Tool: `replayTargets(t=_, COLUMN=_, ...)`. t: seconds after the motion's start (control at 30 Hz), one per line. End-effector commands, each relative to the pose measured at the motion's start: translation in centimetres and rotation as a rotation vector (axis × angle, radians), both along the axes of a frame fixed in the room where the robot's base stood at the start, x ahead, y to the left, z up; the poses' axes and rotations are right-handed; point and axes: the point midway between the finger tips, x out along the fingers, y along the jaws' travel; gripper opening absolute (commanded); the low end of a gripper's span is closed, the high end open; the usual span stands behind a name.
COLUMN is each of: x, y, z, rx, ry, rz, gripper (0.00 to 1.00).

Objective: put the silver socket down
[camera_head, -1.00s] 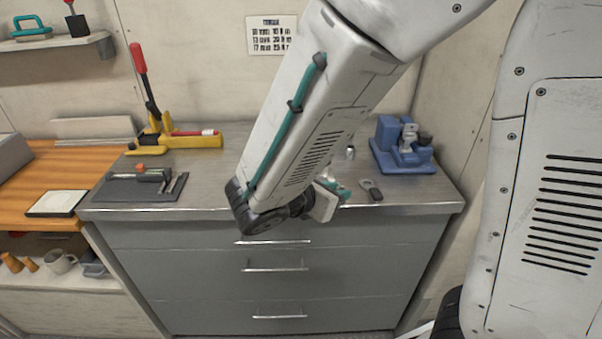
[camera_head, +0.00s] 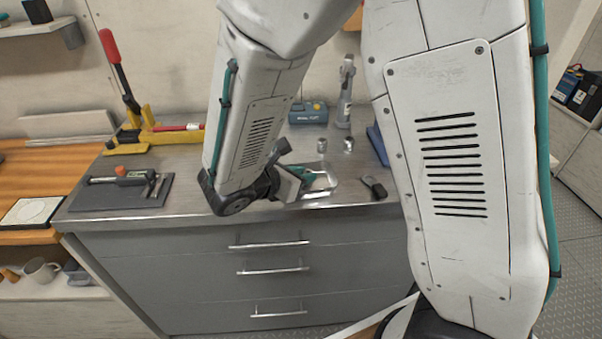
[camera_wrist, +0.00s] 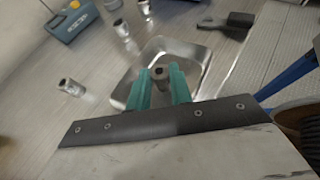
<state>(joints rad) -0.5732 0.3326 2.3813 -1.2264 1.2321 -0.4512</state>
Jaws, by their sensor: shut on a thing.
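My gripper (camera_wrist: 160,88) has its teal fingers shut on a small metal socket (camera_wrist: 160,73), whose hollow end shows between the fingertips in the wrist view. The held socket is over the shallow silver metal tray (camera_wrist: 191,50); I cannot tell whether it touches the tray floor. In the head view, my gripper (camera_head: 304,174) is at the left part of the tray (camera_head: 322,193), and the held socket is not clear there. Other silver sockets stand outside the tray, one (camera_wrist: 71,87) left of it and one (camera_wrist: 122,30) beyond it.
Two sockets (camera_head: 322,146) (camera_head: 348,145) stand behind the tray. A blue box (camera_head: 308,114) and an upright grey tool (camera_head: 346,92) are farther back. A dark-handled tool (camera_head: 373,188) lies right of the tray. A black mat with a tool (camera_head: 120,192) lies at left.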

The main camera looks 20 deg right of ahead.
Motion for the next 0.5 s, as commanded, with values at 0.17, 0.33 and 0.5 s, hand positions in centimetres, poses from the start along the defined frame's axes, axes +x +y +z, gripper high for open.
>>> replayTargets(t=0.17, x=0.00, y=0.10, z=0.07, rx=0.001, ry=-0.002, rz=0.001, gripper=0.00)
replayTargets(t=0.33, x=0.00, y=0.15, z=-0.23, rx=0.001, ry=-0.001, rz=0.003, gripper=0.32)
replayTargets(t=0.5, x=-0.01, y=0.14, z=-0.21, rx=0.001, ry=-0.001, rz=0.003, gripper=0.43)
